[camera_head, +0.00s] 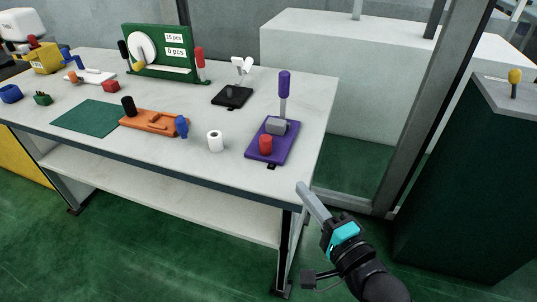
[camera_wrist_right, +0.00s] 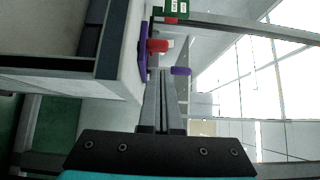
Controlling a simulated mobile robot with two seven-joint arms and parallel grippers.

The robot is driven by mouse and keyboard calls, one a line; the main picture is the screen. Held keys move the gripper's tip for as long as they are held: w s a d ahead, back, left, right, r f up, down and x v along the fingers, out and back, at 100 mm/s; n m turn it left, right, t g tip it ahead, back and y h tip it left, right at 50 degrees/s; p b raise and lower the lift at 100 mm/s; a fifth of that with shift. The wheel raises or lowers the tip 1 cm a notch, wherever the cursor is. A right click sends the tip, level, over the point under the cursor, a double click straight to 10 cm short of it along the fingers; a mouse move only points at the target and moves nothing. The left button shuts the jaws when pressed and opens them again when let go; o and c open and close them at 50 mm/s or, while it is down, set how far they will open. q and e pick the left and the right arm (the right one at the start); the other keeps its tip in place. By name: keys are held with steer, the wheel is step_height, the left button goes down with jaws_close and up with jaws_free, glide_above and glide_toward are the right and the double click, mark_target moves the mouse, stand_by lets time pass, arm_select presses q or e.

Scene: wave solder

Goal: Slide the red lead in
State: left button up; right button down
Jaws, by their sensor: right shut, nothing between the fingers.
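A red cylinder (camera_head: 265,145) stands on the front part of a purple base (camera_head: 262,157) near the right end of the table. Behind it on the base are a grey block (camera_head: 275,126) and an upright post with a purple handle (camera_head: 284,84). In the right wrist view the red cylinder (camera_wrist_right: 157,45), purple base (camera_wrist_right: 142,48) and purple handle (camera_wrist_right: 180,71) show beyond the fingertips. The fingers also show in the right wrist view (camera_wrist_right: 162,74). My left gripper is not in view.
A white roll (camera_head: 215,141) and an orange fixture (camera_head: 152,122) stand left of the purple base. A black stand (camera_head: 232,96) is behind. A dark cabinet (camera_head: 450,180) stands at right.

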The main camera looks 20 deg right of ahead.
steer(key=b, duration=0.4)
glide_toward(269, 146)
steer(key=w, duration=0.2)
steer(key=w+a, duration=0.1)
steer(key=w, duration=0.1)
steer(key=shift+w, duration=0.4)
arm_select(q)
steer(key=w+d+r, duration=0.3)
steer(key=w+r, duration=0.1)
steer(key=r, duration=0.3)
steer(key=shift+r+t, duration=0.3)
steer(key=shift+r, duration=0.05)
arm_select(e)
steer(key=shift+w+a, duration=0.25)
steer(key=shift+w, duration=0.7)
steer(key=shift+w+d, duration=0.1)
